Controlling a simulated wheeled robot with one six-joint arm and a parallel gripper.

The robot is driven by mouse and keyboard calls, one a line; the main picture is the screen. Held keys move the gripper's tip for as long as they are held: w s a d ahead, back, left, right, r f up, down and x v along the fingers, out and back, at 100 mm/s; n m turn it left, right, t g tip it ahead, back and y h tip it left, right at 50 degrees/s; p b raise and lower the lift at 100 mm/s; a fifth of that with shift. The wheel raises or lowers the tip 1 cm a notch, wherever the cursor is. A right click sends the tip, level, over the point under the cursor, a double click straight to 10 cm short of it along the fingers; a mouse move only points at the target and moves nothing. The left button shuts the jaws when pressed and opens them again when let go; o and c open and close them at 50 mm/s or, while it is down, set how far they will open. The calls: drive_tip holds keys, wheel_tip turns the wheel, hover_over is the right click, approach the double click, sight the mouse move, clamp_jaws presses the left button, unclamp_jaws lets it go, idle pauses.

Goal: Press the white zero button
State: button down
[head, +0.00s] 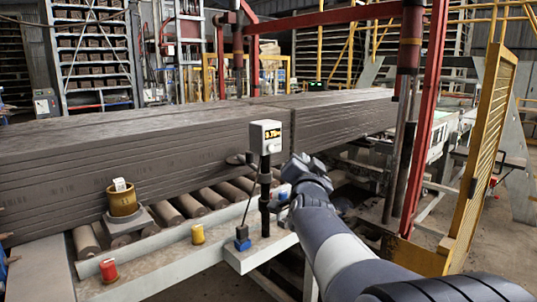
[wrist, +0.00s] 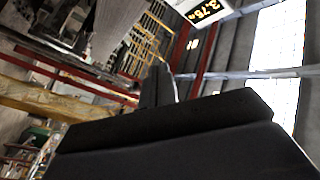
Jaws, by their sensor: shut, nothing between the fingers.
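A white display box (head: 265,136) with yellow digits stands on a black post in the head view. Part of it also shows tilted at the top edge of the wrist view (wrist: 208,10). I cannot make out a white zero button on it in either view. My gripper (head: 299,163) is just right of the box in the head view and a little lower, apart from it in the picture. In the wrist view my gripper's fingers (wrist: 158,86) are together with nothing between them, and the display is above and to their right.
A long stack of grey-brown clay slabs (head: 90,160) lies behind on rollers (head: 168,213). A yellow gate (head: 482,150) stands right.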

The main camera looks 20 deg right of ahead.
sight(270, 148)
drive_tip(key=w+a+p, duration=0.3)
drive_tip(key=w+p, duration=0.3)
drive_tip(key=w, duration=0.2)
drive_tip(key=shift+w, duration=0.15)
drive_tip(key=shift+w+a, duration=0.1)
idle(2.2)
drive_tip(key=shift+w, duration=0.3)
